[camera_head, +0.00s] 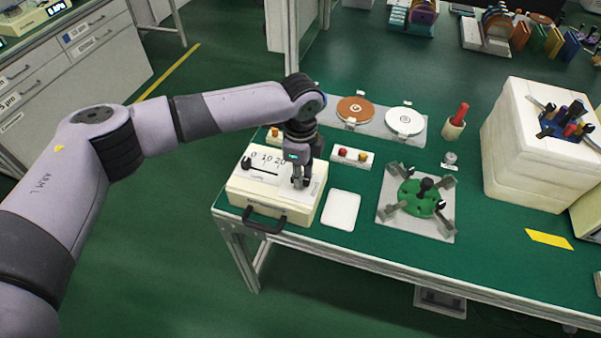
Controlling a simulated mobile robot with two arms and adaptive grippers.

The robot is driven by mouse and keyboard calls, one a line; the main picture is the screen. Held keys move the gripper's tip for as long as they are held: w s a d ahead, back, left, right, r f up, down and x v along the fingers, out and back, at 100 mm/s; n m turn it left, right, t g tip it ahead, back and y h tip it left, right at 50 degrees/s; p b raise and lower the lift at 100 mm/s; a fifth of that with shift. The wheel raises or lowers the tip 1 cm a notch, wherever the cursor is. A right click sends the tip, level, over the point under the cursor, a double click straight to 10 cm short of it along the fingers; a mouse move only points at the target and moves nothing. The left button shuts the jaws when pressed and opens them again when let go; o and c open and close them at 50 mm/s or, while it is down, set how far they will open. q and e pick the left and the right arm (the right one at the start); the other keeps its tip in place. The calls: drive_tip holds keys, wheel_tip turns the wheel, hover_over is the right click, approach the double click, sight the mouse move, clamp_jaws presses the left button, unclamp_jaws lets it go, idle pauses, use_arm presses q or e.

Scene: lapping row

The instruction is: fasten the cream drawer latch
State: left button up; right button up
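A cream box (240,186) stands at the left front corner of the green bench. Its top carries a scale marked 0, 10, 20 and a white plate at the right. A black handle (264,227) sticks out from its front face. I cannot make out the latch; it is too small or behind my gripper. My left gripper (301,184) points down over the right part of the box top, its dark fingers close together. Whether they touch the box or hold anything is unclear. My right gripper is out of view.
Right of the box lie a white pad (341,211) and a small button block (352,157). A green four-armed fixture (417,198) sits further right. Two discs stand on a grey plate (377,126) behind. A white foam stack (530,150) fills the bench's right side.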

use_arm(q)
clamp_jaws()
drive_tip(key=shift+r+n+p, duration=0.2)
drive_tip(key=shift+n+p, duration=0.3)
drive_tip(key=shift+p, duration=0.4)
drive_tip(key=n+p, duration=0.9)
drive_tip(key=p, duration=0.1)
drive_tip(key=shift+s+n, duration=0.1)
drive_tip(key=shift+n, duration=0.2)
drive_tip(key=n+p, duration=0.3)
drive_tip(key=n, duration=0.1)
drive_tip(key=shift+p, duration=0.4)
drive_tip(key=shift+f+n+p, duration=0.1)
drive_tip(key=shift+n+p, duration=0.8)
drive_tip(key=shift+n, duration=0.7)
